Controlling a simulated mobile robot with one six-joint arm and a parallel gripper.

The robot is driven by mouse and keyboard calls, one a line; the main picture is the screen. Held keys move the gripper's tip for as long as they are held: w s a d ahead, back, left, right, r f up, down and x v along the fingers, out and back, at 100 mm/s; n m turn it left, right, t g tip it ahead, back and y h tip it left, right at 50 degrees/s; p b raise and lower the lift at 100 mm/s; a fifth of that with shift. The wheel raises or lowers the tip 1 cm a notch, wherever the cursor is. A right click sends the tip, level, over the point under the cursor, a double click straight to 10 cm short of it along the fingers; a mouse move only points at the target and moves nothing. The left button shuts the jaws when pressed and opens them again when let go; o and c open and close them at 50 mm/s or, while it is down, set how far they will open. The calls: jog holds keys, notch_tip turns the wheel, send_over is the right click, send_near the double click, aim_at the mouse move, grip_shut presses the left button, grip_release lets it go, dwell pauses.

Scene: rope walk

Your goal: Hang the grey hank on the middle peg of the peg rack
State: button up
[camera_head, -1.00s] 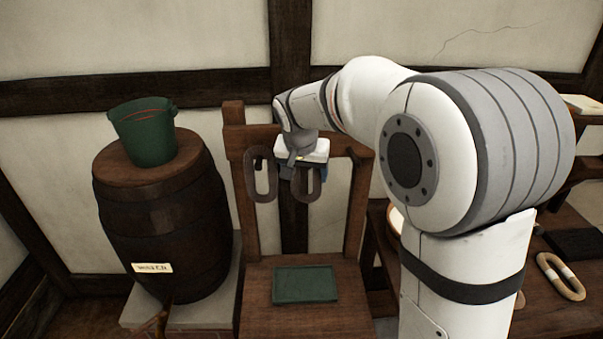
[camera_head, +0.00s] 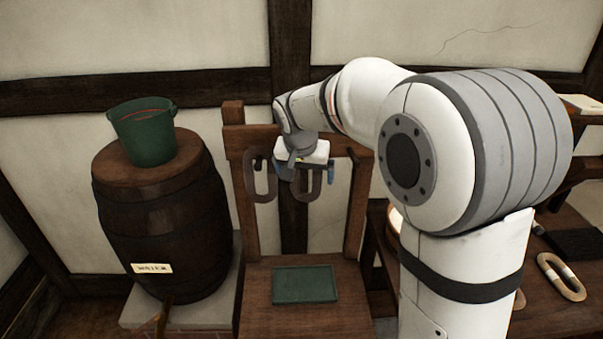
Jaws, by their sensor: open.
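The wooden peg rack (camera_head: 357,215) stands against the wall with its crossbar near the top. A brownish-grey hank (camera_head: 306,188) hangs as a loop at the middle of the rack, directly below my gripper (camera_head: 308,170). Its top is hidden by the gripper, so I cannot see the middle peg or whether the loop rests on it. My gripper is open, with its fingers on either side of this hank. A second, brownish hank (camera_head: 262,180) hangs to the left, at the rack's left peg. The two look alike in colour.
A dark green mat (camera_head: 305,285) lies on the rack's wooden base. A barrel (camera_head: 165,225) with a green bucket (camera_head: 145,132) on top stands to the left. A beige hank (camera_head: 561,277) with a pale band lies on the table at the right, near a dark block (camera_head: 575,244).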

jog(key=d+b+v, duration=0.1)
jog(key=v, duration=0.6)
jog(key=s+d+f+n, duration=0.1)
jog(key=s+d+f, duration=0.2)
jog(key=s, duration=0.5)
jog(key=s+d+f+n, duration=0.1)
jog(key=s+d+f, duration=0.2)
jog(key=s, duration=0.6)
jog(key=s+d+f+n+g+y, duration=0.1)
jog(key=s+d+f, duration=0.2)
jog(key=s, duration=0.6)
jog(key=shift+d+f, duration=0.2)
jog(key=shift+d, duration=0.75)
